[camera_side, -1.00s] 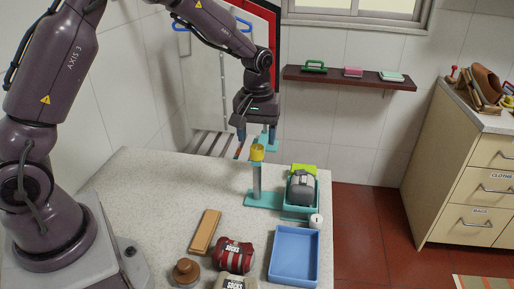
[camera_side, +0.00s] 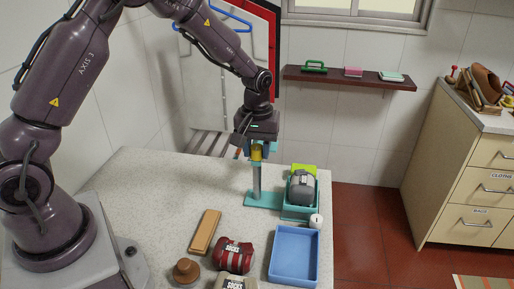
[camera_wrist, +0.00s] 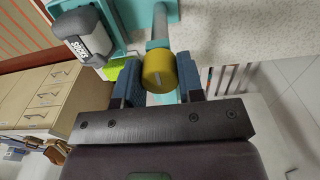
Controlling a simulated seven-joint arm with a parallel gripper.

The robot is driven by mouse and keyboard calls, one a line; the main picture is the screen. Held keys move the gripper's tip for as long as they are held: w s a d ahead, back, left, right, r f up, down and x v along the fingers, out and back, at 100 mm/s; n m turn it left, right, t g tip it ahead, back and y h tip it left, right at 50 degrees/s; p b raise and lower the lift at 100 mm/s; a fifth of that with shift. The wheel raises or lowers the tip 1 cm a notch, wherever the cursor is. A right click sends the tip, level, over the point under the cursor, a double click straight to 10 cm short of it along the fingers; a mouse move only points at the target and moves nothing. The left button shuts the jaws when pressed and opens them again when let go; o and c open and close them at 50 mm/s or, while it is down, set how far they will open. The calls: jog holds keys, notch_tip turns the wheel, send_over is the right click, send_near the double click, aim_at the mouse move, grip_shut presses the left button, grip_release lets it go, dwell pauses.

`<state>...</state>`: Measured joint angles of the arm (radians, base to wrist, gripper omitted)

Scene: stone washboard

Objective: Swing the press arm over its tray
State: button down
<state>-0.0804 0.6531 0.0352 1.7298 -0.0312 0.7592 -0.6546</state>
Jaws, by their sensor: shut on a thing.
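The press stands on the table, with a teal base (camera_side: 262,200), a grey upright post (camera_side: 257,180) and a yellow knob (camera_side: 257,152) at its top. My gripper (camera_side: 256,150) is over the post with its fingers down on either side of the knob. In the wrist view the yellow knob (camera_wrist: 160,72) sits between the two blue fingers, shut on it. A teal part, seemingly the press arm (camera_wrist: 158,98), shows partly behind the knob; my gripper hides most of it. The teal tray (camera_side: 299,214) is right of the post and holds a grey bundle (camera_side: 302,187).
A white cylinder (camera_side: 316,221) stands beside the tray, with a lime-green block (camera_side: 304,168) behind the bundle. A blue bin (camera_side: 294,255), red bundle (camera_side: 234,256), tan block (camera_side: 205,231) and brown knobbed object (camera_side: 186,270) are nearer. The table's left middle is clear.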

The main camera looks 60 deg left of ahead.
jog(key=shift+m, duration=0.3)
jog(key=m, duration=0.8)
jog(key=shift+m, duration=0.4)
jog(key=m, duration=0.4)
jog(key=shift+m, duration=2.2)
jog(key=shift+r, duration=0.1)
jog(key=c, duration=0.7)
grip_release()
jog(key=shift+c, duration=0.2)
notch_tip(320, 180, up, 13)
